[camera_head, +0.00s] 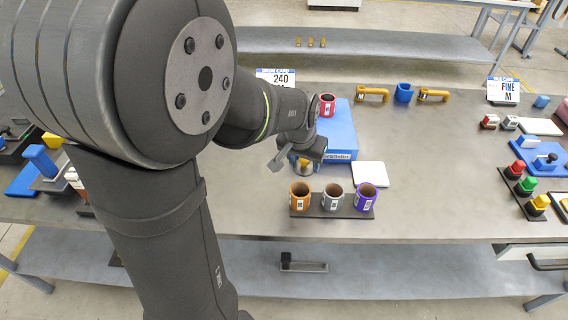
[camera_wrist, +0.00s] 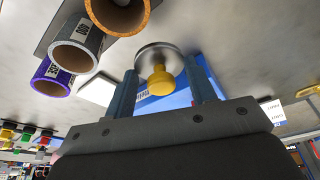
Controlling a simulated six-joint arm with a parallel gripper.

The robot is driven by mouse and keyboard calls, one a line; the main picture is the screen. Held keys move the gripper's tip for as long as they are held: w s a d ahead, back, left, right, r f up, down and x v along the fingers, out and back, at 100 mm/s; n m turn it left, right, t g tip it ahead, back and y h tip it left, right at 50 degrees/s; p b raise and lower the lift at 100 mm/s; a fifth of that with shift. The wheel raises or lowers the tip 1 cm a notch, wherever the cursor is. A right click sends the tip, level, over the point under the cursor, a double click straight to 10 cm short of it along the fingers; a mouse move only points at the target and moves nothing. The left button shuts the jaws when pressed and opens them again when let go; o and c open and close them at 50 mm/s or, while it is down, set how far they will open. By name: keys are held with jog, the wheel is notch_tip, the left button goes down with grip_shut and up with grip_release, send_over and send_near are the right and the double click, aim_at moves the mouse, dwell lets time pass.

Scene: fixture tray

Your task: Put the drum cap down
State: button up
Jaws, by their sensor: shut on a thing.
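The drum cap is a round metal disc (camera_wrist: 152,54) with a yellow knob (camera_wrist: 162,80). In the wrist view it sits between the two fingers of my gripper (camera_wrist: 163,72), which is shut on it by the knob. In the head view my gripper (camera_head: 304,158) is above the table, just left of the blue box (camera_head: 341,131), and a bit of the yellow cap (camera_head: 303,170) shows below it. Whether the cap touches anything beneath it is hard to tell.
A dark tray (camera_head: 312,213) in front holds orange (camera_head: 299,196), grey (camera_head: 332,199) and purple (camera_head: 366,197) sleeves. A red sleeve (camera_head: 327,106) stands behind my gripper. Bare table lies farther right.

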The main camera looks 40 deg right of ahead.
send_over(292, 174)
jog(key=a, duration=0.1)
jog(key=f, duration=0.2)
jog(key=shift+s+a+f, duration=0.1)
jog(key=shift+s+f, duration=0.1)
jog(key=shift+f, duration=2.2)
jog(key=shift+f, duration=0.1)
jog(key=o, duration=1)
jog(key=v, duration=1.2)
